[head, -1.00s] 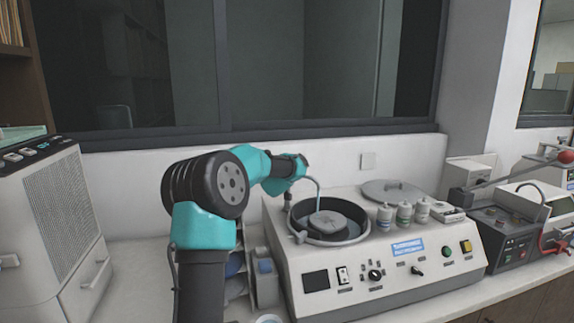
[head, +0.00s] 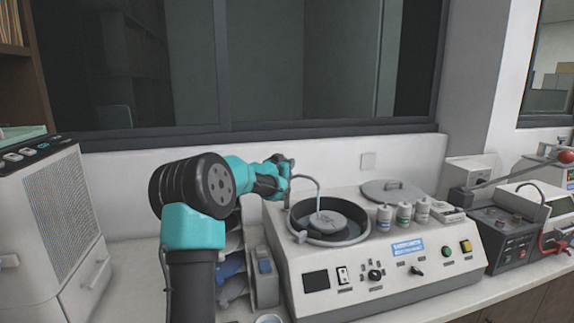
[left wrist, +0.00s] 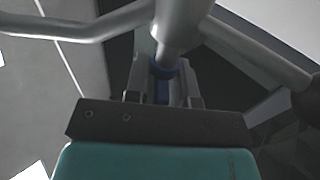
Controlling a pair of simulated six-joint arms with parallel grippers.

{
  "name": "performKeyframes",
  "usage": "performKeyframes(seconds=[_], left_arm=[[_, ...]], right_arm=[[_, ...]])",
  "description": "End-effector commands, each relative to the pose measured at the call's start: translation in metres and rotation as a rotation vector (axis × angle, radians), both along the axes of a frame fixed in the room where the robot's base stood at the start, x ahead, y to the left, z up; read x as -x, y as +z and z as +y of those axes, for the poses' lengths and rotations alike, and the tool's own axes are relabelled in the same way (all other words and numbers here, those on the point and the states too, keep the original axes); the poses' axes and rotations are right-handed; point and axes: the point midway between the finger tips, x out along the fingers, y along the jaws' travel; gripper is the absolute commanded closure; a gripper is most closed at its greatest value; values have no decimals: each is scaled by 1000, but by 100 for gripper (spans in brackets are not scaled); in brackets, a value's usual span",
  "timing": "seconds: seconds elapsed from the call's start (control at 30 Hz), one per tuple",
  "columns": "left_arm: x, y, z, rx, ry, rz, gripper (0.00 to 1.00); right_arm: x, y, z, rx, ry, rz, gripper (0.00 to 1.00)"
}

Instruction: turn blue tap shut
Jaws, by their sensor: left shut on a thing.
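A thin grey spout (head: 304,178) arches over the round bowl (head: 352,240) of the press machine. A thin light-blue line (head: 318,204), which looks like water, runs down from the spout's end toward the dark disc in the bowl. My left gripper (head: 285,166) is beside the spout, at the bowl's back left; its fingertips are hard to make out there. In the left wrist view my left gripper (left wrist: 161,92) is shut on the blue tap (left wrist: 162,90), below a grey pipe. Most of the tap is hidden between the fingers. My right gripper is not in view.
White bottles (head: 403,213) and a round grey lid (head: 394,191) stand on the machine right of the bowl. A rack with blue and grey items (head: 232,264) stands left of it. A white cabinet (head: 45,220) is at the far left.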

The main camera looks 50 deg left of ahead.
Motion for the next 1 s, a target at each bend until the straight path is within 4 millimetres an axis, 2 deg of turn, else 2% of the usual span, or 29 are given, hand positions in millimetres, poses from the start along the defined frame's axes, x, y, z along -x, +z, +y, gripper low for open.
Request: performKeyframes(seconds=[0.57,1.0], left_arm=[[1,-1,1,-1,-231,0,100],[0,0,2,-1,-477,0,100]], right_arm=[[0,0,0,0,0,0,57],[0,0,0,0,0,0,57]])
